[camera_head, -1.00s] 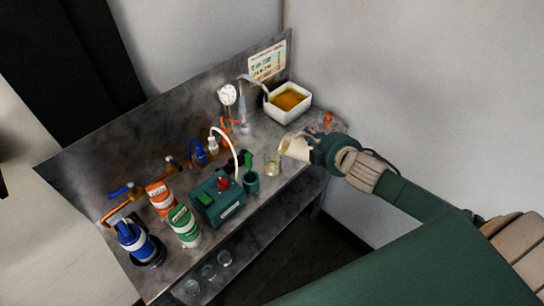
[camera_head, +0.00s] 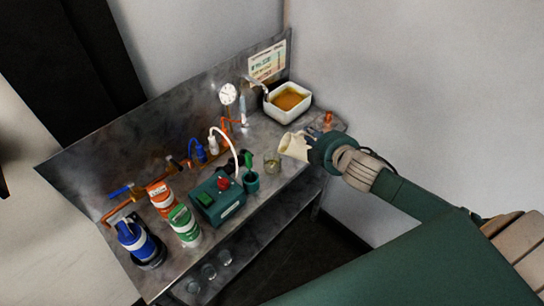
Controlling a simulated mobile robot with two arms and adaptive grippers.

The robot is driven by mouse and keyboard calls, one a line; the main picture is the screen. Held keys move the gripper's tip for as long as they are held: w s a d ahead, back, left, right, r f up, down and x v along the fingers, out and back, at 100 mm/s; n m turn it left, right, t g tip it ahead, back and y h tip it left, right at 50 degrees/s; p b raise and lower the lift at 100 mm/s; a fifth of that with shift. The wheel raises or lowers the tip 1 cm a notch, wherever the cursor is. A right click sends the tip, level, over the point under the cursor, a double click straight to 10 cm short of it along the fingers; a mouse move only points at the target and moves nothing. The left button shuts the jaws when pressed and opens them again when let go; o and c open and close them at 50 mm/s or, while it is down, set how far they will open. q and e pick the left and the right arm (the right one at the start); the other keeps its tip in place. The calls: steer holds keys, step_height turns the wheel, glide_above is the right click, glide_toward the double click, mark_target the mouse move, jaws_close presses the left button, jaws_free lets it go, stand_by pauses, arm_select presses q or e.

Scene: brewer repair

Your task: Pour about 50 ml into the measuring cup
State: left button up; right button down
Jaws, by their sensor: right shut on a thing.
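The measuring cup (camera_head: 272,163) is a small clear vessel on the metal bench, right of the green cup; it appears to hold a little pale liquid, but the amount is too small to read. My right gripper (camera_head: 310,148) is shut on a cream jug (camera_head: 294,146). The jug is tilted to the left, with its mouth above and just right of the measuring cup. I cannot make out a stream of liquid. My left gripper is not in view.
A white basin (camera_head: 285,110) of amber liquid stands at the back right. A green pump box (camera_head: 217,199), green cup (camera_head: 251,183), and white-green (camera_head: 184,225), orange (camera_head: 161,198) and blue (camera_head: 135,243) canisters crowd the left. Glasses (camera_head: 208,271) stand on the lower shelf.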

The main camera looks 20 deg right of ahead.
steer(key=shift+w+a+r+n+g+p, duration=0.2)
steer(key=shift+a+r+n+g+p, duration=0.1)
steer(key=shift+a+r+p, duration=0.15)
stand_by(1.3)
steer(key=shift+m+t+y, duration=0.4)
steer(key=shift+m+t, duration=0.1)
steer(key=shift+m, duration=0.3)
steer(key=d+f+b, duration=0.1)
steer(key=f+b, duration=0.1)
steer(key=s+d+f+b, duration=0.1)
steer(key=f+b, duration=0.1)
steer(key=shift+s+d, duration=0.1)
steer(key=shift+d, duration=0.3)
steer(key=shift+r+m+t+y, duration=0.15)
steer(key=shift+m+t+y, duration=0.15)
steer(key=shift+s+d+f+m+t+y+b, duration=0.2)
steer(key=shift+d+f+m+b, duration=0.15)
steer(key=shift+f+b, duration=0.2)
steer(key=shift+s+d+f+m+t+y+b, duration=0.1)
steer(key=shift+d+f+m+t+y+b, duration=0.15)
steer(key=shift+d+f+b, duration=0.2)
steer(key=shift+a, duration=0.15)
steer(key=shift+f, duration=0.15)
